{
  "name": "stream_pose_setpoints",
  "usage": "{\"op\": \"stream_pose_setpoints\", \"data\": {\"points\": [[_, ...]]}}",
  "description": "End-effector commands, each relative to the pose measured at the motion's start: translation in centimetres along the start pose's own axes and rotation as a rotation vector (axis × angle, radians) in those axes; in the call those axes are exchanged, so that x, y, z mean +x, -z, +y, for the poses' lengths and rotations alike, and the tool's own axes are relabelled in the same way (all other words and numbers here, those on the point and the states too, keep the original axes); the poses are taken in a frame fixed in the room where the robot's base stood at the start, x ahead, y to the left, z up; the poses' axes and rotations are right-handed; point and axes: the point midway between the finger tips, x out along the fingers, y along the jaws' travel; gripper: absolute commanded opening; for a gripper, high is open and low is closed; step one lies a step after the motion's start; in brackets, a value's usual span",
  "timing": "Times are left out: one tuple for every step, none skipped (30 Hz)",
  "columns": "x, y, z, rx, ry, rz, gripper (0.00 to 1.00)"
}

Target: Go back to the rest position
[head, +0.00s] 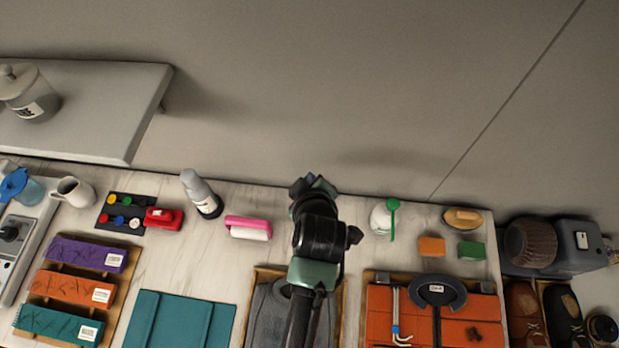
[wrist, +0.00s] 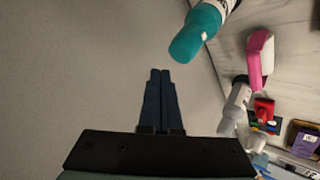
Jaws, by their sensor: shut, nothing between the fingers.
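My gripper (head: 314,184) is raised in front of the middle of the counter (head: 150,255) in the head view, its tip near the back edge by the wall. In the wrist view its two dark fingers (wrist: 160,76) lie together, shut and empty, against the plain wall. A teal-capped bottle (wrist: 198,36) shows to the right of the fingertips, apart from them. In the head view my arm covers the middle of the counter, and I cannot clearly make out that bottle there.
A pink-and-white block (head: 248,228) and a grey bottle (head: 201,194) stand left of my arm. A white bottle with a green top (head: 384,217) stands right. A shelf (head: 90,112) juts out at upper left. The wall area above my gripper is clear.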

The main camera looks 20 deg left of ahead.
Motion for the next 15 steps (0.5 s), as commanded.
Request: {"op": "stream_pose_setpoints", "data": {"points": [[0.0,0.0,0.0,0.000,-0.001,0.000,0.00],[0.0,0.0,0.0,0.000,-0.001,0.001,0.00],[0.0,0.0,0.0,0.000,-0.001,0.001,0.00],[0.0,0.0,0.0,0.000,-0.001,0.001,0.00],[0.0,0.0,0.0,0.000,-0.001,0.001,0.00],[0.0,0.0,0.0,0.000,-0.001,0.001,0.00],[0.0,0.0,0.0,0.000,-0.001,0.001,0.00],[0.0,0.0,0.0,0.000,-0.001,0.001,0.00],[0.0,0.0,0.0,0.000,-0.001,0.001,0.00],[0.0,0.0,0.0,0.000,-0.001,0.001,0.00],[-0.2,0.3,0.8,0.012,-0.016,0.004,0.00],[-0.7,0.7,2.2,0.038,-0.043,0.008,0.00],[-1.1,1.0,3.4,0.065,-0.067,0.013,0.00],[-1.6,1.4,4.8,0.097,-0.095,0.020,0.00],[-2.5,2.0,7.0,0.148,-0.140,0.030,0.00]]}}
